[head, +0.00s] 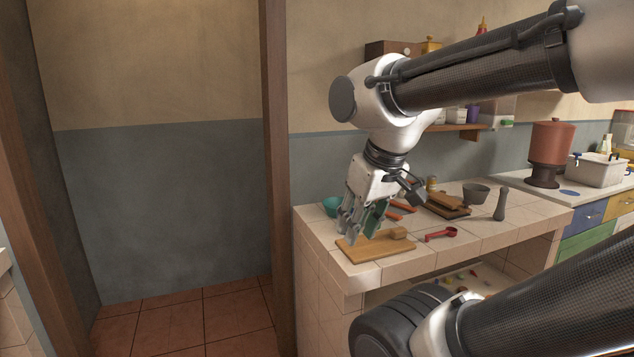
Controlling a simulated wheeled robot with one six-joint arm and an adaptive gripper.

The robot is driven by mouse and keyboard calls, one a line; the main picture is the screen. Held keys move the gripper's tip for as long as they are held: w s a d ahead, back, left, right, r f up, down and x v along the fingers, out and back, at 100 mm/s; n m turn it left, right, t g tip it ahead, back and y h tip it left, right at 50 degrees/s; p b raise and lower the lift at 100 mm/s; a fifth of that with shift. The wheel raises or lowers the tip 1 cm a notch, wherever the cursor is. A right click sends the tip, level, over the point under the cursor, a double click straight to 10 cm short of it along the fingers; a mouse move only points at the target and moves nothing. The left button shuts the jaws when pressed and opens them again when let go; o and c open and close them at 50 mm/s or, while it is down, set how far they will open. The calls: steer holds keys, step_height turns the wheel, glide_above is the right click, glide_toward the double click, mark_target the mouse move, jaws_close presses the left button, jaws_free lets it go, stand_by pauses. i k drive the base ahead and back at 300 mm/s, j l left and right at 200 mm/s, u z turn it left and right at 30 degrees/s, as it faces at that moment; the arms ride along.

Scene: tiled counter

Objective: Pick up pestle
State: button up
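The pestle (501,204) is a grey, slim-waisted piece standing upright on the tiled counter (480,241), towards its right end. A dark grey bowl (475,194), which looks like the mortar, stands just to its left. My gripper (357,233) points down above the left part of the counter, well to the left of the pestle. Its fingers look apart, with nothing seen held between them. A green item (376,216) shows right beside the fingers; whether they touch it cannot be told.
A wooden board (362,250) with a small block (399,233) lies below my gripper. Dark brown boards (447,207) lie left of the pestle, and a teal bowl (330,205) is at the left end.

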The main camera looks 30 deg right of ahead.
mark_target(498, 215)
steer(key=z, duration=1.3)
